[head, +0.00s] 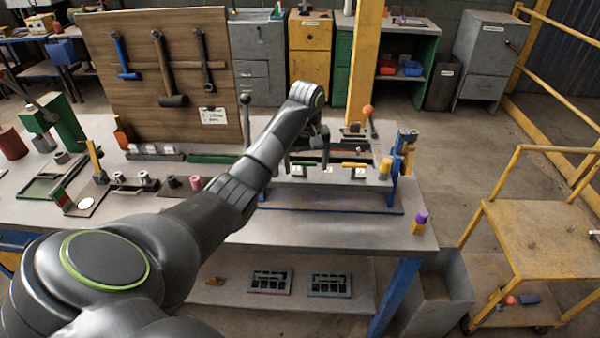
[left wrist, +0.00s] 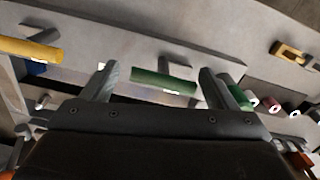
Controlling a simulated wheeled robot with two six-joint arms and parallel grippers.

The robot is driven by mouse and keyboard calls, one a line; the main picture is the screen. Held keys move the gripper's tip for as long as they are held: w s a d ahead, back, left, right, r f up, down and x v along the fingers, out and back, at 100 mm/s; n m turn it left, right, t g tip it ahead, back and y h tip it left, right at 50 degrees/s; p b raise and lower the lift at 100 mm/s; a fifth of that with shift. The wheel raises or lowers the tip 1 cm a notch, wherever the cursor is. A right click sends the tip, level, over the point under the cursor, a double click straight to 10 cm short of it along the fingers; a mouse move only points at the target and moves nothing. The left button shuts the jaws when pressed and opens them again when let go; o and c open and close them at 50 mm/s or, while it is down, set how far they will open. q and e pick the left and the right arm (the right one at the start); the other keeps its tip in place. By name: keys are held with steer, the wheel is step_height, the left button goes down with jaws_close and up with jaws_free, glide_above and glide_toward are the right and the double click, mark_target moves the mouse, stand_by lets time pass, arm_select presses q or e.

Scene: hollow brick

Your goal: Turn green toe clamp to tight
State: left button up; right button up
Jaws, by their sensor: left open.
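The green toe clamp (left wrist: 163,82) shows in the left wrist view as a short green bar beside a grey block, with a small white label at its lower edge. It lies across the gap between the fingertips of my left gripper (left wrist: 157,78). The fingers are apart, one to each side of the bar; I cannot tell whether they touch it. My right gripper is in neither view.
A yellow bar (left wrist: 30,48) lies left of the green one in the left wrist view. The fixture has a blue end frame (head: 396,165) and an orange-knobbed lever (head: 368,110). A tool board (head: 165,80) stands behind my arm. The bench front (head: 300,232) is mostly clear.

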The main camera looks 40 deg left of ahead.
arm_select(q)
steer(key=shift+f, duration=0.65)
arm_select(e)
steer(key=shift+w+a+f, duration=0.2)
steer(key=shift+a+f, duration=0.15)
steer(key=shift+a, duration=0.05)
arm_select(q)
steer(key=shift+s, duration=0.1)
steer(key=c, duration=0.7)
steer(key=shift+c, duration=0.2)
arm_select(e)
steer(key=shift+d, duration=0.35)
